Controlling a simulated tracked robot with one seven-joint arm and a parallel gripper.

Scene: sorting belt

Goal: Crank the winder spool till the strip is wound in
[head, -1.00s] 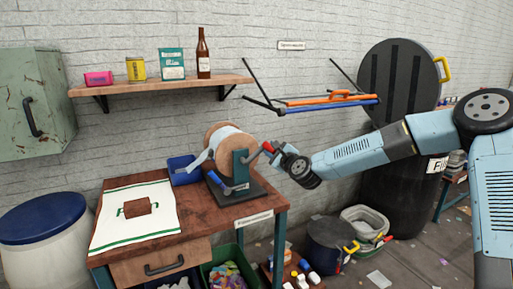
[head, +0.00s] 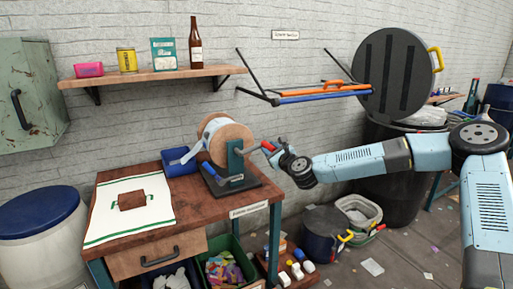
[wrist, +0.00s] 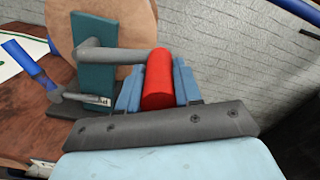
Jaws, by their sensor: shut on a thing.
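The winder spool (head: 229,137) stands on a dark base at the table's right end, with wooden flanges and a pale strip (head: 196,150) at its left side. Its grey crank arm (wrist: 115,55) runs from the teal upright (wrist: 92,82) to a red handle (wrist: 158,80). My gripper (head: 270,149) is at the spool's right side. In the wrist view my gripper (wrist: 158,92) has its blue fingers on both sides of the red handle, shut on it. A lever with a blue grip (wrist: 27,62) sits beside the upright. How much strip is wound cannot be told.
The wooden table (head: 150,238) carries a blue bin (head: 178,162) and a white cloth (head: 110,222). A shelf (head: 150,77) with several items and a rack (head: 320,95) are on the wall. Below are a green crate (head: 213,264) and a dark pot (head: 325,235).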

